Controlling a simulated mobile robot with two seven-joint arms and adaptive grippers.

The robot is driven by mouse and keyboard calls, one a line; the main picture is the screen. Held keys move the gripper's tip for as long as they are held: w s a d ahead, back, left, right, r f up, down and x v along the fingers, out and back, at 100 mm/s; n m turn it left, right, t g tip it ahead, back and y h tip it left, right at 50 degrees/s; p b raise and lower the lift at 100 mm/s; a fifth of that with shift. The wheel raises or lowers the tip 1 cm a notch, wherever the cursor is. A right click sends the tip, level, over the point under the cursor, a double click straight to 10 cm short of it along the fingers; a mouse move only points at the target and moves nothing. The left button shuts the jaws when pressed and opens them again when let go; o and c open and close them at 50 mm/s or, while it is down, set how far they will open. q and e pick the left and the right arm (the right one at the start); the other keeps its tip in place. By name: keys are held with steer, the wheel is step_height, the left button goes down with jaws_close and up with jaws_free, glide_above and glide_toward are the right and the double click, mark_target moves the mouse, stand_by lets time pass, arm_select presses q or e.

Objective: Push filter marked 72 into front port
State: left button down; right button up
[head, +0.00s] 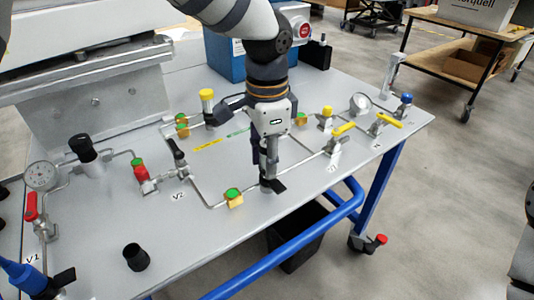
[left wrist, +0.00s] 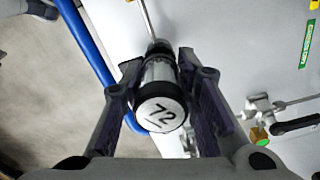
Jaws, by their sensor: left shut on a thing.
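The filter marked 72 (left wrist: 162,108) is a grey cylinder with a dark rim and a white end face. It sits between the two fingers of my left gripper (left wrist: 160,100), which is shut on it. In the head view my left gripper (head: 267,165) points down over the front part of the table, and the filter is mostly hidden by the fingers. In the left wrist view a thin pipe (left wrist: 148,18) runs to the far end of the filter. The front port is hidden behind the filter, and I cannot tell how deep the filter sits. My right gripper is not in view.
Pipes with red (head: 140,172) and yellow valves (head: 343,130) cover the grey table (head: 190,245). A black cup-shaped part (head: 136,257) stands near the front edge. A black-topped part (head: 82,148) stands at left. A blue box (head: 226,55) is behind.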

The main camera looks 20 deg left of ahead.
arm_select(q)
steer(key=shift+f, duration=0.55)
stand_by(0.6)
steer(key=c, duration=1.2)
jaws_free()
steer(key=shift+o, duration=0.2)
